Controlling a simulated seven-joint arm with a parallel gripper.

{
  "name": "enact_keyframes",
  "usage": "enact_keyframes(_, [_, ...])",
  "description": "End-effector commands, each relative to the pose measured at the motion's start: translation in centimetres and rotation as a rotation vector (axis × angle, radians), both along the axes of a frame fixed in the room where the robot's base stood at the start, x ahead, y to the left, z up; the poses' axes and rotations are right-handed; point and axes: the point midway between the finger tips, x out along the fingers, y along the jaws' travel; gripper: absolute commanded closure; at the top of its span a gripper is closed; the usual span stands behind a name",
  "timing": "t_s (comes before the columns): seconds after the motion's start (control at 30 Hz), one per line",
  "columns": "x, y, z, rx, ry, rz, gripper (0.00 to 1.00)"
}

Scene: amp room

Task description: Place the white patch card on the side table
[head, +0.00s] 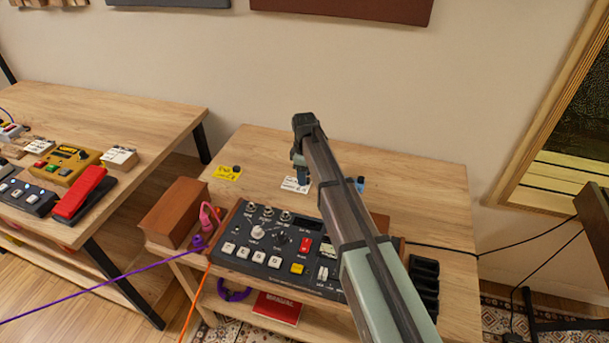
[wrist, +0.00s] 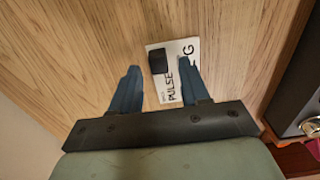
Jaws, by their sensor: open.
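A white patch card (wrist: 172,88) with black lettering and a black block on it lies on a wooden table top in the wrist view. The white card (head: 295,185) also shows in the head view, on the right-hand wooden table (head: 430,205), partly hidden by my gripper. My gripper (wrist: 159,66) is open, with its two blue fingers on either side of the black block, apart from it. In the head view my gripper (head: 301,178) is just over the card. I cannot tell which table is the side table.
A black control box (head: 270,245) with knobs and a brown wooden box (head: 175,212) stand in front. The left table (head: 130,115) holds several pedals and white cards on blocks.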

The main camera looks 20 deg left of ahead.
Motion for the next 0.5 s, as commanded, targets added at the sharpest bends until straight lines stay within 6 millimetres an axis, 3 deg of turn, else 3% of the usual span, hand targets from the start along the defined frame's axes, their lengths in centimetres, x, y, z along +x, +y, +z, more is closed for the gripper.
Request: enact_keyframes(0.5, [0.1,0.0,8.5,0.001,-0.002,0.000,0.54])
